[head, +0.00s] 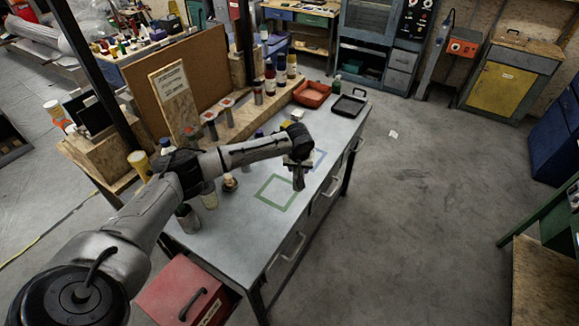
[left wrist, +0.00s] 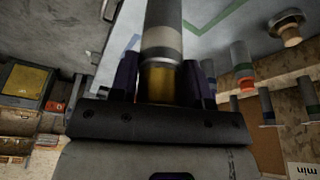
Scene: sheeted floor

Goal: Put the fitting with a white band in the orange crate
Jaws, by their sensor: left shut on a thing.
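My left gripper (head: 298,180) is above the grey workbench, over the area between the green and blue outlines. In the left wrist view, the left gripper (left wrist: 162,85) is shut on a grey cylindrical fitting with a white band (left wrist: 162,40); its brass-coloured part lies between the fingers and its far end leaves the top of the picture. In the head view the fitting is hard to tell from the gripper. The orange crate (head: 312,88) stands at the far end of the bench, beyond the gripper, and looks empty. My right gripper is not in view.
A black tray (head: 348,106) sits right of the crate. Several cylinders, including a grey one (head: 187,217), stand at the bench's near left. Bottles (head: 270,78) and a wooden board (head: 174,103) line its left side. The green outline (head: 265,196) marks mostly clear bench top.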

